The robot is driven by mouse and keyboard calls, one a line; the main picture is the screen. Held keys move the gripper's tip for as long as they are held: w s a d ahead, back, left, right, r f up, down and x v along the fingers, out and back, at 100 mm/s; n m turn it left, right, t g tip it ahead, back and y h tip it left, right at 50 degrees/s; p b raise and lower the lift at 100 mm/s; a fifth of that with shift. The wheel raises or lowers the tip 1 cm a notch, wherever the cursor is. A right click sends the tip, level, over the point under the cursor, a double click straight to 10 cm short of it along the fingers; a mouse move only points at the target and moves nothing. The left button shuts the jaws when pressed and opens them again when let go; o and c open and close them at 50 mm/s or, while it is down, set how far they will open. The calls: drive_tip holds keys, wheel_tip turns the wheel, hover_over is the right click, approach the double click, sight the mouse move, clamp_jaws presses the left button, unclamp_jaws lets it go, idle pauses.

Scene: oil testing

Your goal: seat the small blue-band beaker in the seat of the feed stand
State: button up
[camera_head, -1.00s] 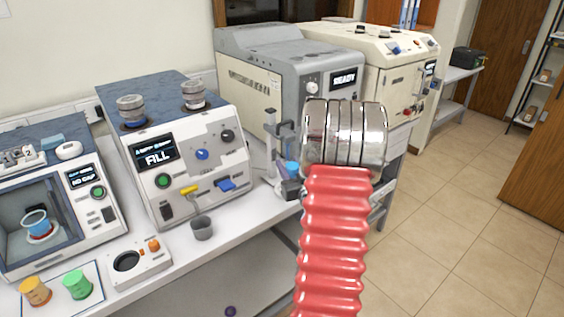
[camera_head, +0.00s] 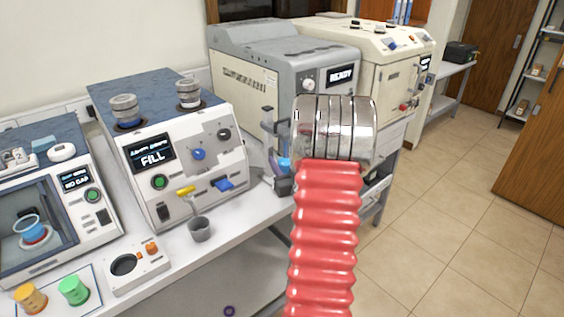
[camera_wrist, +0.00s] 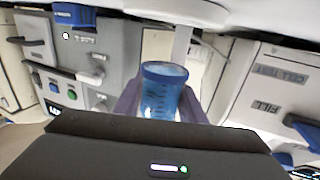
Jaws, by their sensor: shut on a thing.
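A blue-tinted small beaker (camera_wrist: 163,98) with dark markings and a darker rim is between the two purple-grey fingers of my gripper (camera_wrist: 165,108), which is shut on it. In the head view a bit of blue (camera_head: 284,164) shows just left of my arm's metal rings, seemingly the same beaker. The rest of my gripper is mostly hidden behind my arm there. A grey upright stand (camera_head: 268,130), apparently the feed stand, rises from the bench close beside the blue. Its seat cannot be made out. Whether beaker and stand touch is unclear.
Another beaker (camera_head: 34,230) sits inside the left machine. Orange (camera_head: 30,299) and green (camera_head: 74,290) caps lie at front left. The READY machine (camera_head: 290,75) stands behind.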

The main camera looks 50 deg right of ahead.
drive_tip(key=shift+a+f, duration=0.1)
drive_tip(key=shift+f, duration=1.95)
drive_tip(key=shift+w+a, duration=0.2)
drive_tip(key=shift+s+d+r, duration=0.1)
drive_tip(key=shift+d+r, duration=0.1)
drive_tip(key=shift+r, duration=0.05)
drive_tip(key=shift+s+d+r, duration=0.15)
drive_tip(key=shift+s+d, duration=0.05)
drive_tip(key=shift+d, duration=0.2)
drive_tip(key=shift+a, duration=0.15)
drive_tip(key=shift+f, duration=0.2)
